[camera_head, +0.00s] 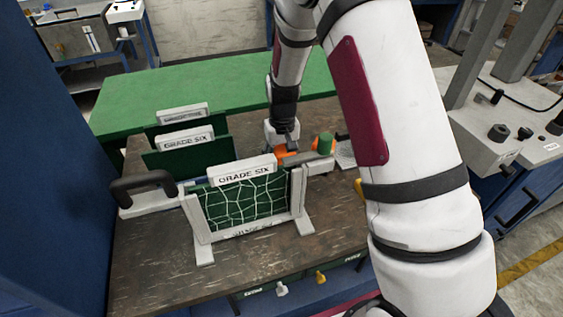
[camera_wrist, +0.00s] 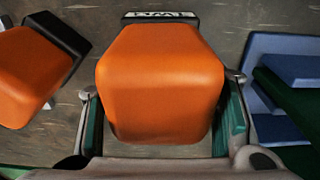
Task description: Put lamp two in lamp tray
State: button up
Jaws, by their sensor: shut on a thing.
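An orange rounded block (camera_wrist: 160,85) with a black base and a white label fills the middle of the wrist view, and I take it as lamp two. The label is too small and turned to read for certain. My gripper (camera_wrist: 162,125) is shut on this block, one finger on each side. In the head view my gripper (camera_head: 283,138) is low over the wooden table, behind the front GRADE SIX stand, and orange shows (camera_head: 285,153) at its fingers. A second orange block (camera_wrist: 32,75) lies to the left in the wrist view. I cannot tell which thing is the lamp tray.
The front GRADE SIX stand (camera_head: 245,200) has a white frame with a netted green panel. More green panels (camera_head: 185,141) stand behind it. A black handle (camera_head: 142,187) is at the left. A green cylinder (camera_head: 325,144) stands right of my gripper. The table front (camera_head: 170,265) is clear.

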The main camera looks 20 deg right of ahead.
jog(key=shift+f, duration=0.85)
jog(key=o, duration=1.5)
jog(key=shift+f, duration=0.15)
